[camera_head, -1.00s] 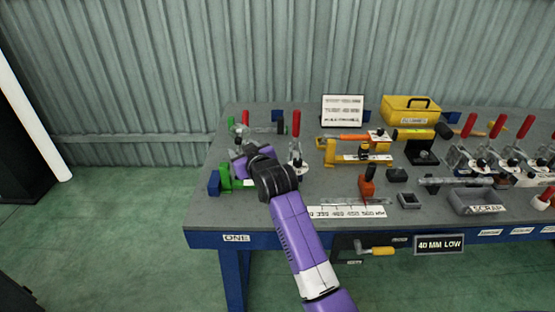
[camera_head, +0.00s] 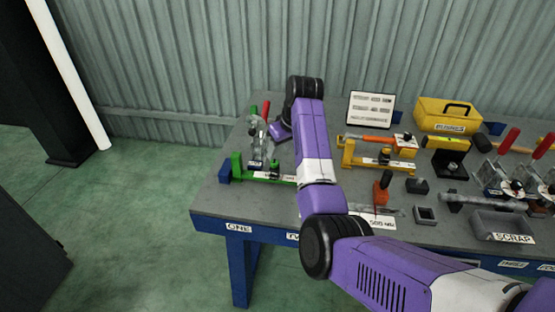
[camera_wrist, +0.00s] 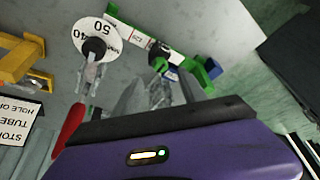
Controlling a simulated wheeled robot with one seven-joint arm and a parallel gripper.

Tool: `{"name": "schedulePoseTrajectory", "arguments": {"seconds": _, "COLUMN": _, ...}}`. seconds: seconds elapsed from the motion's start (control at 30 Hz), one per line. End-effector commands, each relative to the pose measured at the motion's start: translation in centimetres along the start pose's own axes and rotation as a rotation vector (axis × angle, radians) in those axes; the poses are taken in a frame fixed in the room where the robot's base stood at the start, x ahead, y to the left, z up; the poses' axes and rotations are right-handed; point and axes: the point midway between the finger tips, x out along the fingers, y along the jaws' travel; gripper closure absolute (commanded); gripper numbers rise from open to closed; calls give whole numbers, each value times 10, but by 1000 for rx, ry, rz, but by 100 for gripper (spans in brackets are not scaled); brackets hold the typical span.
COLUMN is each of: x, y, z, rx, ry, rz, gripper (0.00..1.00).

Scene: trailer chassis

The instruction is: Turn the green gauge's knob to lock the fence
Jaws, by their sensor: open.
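The green gauge (camera_head: 263,178) lies near the left front of the bench, with a white scale strip along its bar. Its dark knob (camera_head: 275,168) sits on a green slider; it also shows in the wrist view (camera_wrist: 160,56). In the wrist view the knob appears just beyond and between my fingertips (camera_wrist: 158,80), not gripped. A greyish textured piece shows between the fingers; I cannot tell what it is.
A red-handled clamp (camera_wrist: 70,128) and a white dial (camera_wrist: 97,40) are close beside my gripper. A yellow gauge (camera_head: 378,161) stands to the right. A blue block (camera_head: 224,172) is at the gauge's left end. Bare bench (camera_head: 245,200) lies in front.

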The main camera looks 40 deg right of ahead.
Motion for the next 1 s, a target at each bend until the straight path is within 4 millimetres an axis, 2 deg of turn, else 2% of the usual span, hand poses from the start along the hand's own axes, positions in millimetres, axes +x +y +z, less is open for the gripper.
{"name": "schedulePoseTrajectory", "arguments": {"seconds": 0.2, "x": 34, "y": -1, "z": 0, "rx": 1, "ry": -2, "rz": -1, "gripper": 50}}
{"name": "schedulePoseTrajectory", "arguments": {"seconds": 0.4, "x": 58, "y": 0, "z": 0, "rx": 2, "ry": 0, "rz": 0, "gripper": 50}}
{"name": "schedulePoseTrajectory", "arguments": {"seconds": 0.57, "x": 67, "y": 0, "z": 0, "rx": 1, "ry": 2, "rz": 1, "gripper": 50}}
{"name": "schedulePoseTrajectory", "arguments": {"seconds": 0.8, "x": 68, "y": 0, "z": 0, "rx": 2, "ry": 4, "rz": 2, "gripper": 50}}
{"name": "schedulePoseTrajectory", "arguments": {"seconds": 0.83, "x": 68, "y": 0, "z": 0, "rx": 2, "ry": 3, "rz": 1, "gripper": 52}}
{"name": "schedulePoseTrajectory", "arguments": {"seconds": 1.0, "x": 67, "y": 0, "z": 0, "rx": 2, "ry": 3, "rz": 1, "gripper": 86}}
